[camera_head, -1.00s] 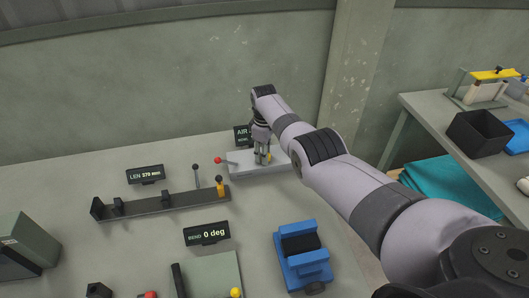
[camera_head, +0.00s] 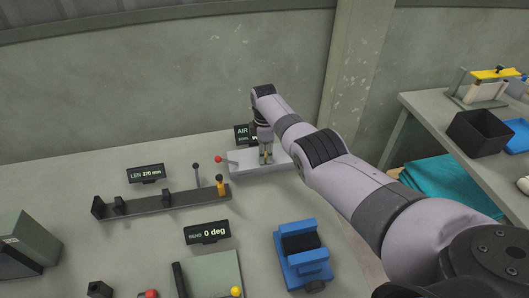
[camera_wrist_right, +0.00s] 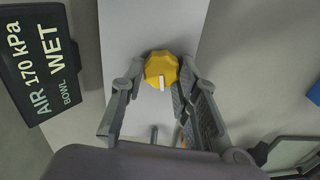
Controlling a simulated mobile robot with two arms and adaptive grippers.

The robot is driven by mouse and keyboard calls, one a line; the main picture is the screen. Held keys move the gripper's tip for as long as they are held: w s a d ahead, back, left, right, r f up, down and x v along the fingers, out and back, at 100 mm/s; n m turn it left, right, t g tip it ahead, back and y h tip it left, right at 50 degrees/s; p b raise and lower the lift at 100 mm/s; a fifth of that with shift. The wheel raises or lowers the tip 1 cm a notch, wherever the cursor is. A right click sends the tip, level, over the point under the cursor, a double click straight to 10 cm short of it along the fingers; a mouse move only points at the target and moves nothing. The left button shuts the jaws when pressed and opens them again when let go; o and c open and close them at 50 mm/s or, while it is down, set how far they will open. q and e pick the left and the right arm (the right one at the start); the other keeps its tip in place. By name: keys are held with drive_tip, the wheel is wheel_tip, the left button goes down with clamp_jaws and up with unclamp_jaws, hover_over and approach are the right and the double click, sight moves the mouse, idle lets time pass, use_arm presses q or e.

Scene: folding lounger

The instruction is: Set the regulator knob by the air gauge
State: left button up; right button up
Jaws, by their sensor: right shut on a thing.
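The regulator knob (camera_wrist_right: 160,66) is yellow and faceted with a white pointer mark, which points toward the bottom of the right wrist view. My right gripper (camera_head: 266,159) is over the pale plate in the head view. In the right wrist view its two fingers (camera_wrist_right: 161,76) are shut on the knob, one on each side. The air gauge (camera_wrist_right: 38,62) is a black display reading AIR 170 kPa and BOWL WET. In the head view the gauge (camera_head: 242,136) is partly hidden behind my right gripper. My left gripper is not in view.
The pale plate (camera_head: 241,167) carries a red-knobbed lever (camera_head: 218,159). A dark length rail (camera_head: 160,204) with a LEN display stands to its left. A blue vise-like block (camera_head: 302,262) and a BEND display (camera_head: 207,232) are nearer. A side bench holds a black bin (camera_head: 480,133).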

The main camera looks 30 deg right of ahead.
drive_tip(key=shift+w+r, duration=0.1)
drive_tip(key=o, duration=1.2)
drive_tip(key=shift+c, duration=0.2)
wheel_tip(320, 180, up, 12)
idle(0.4)
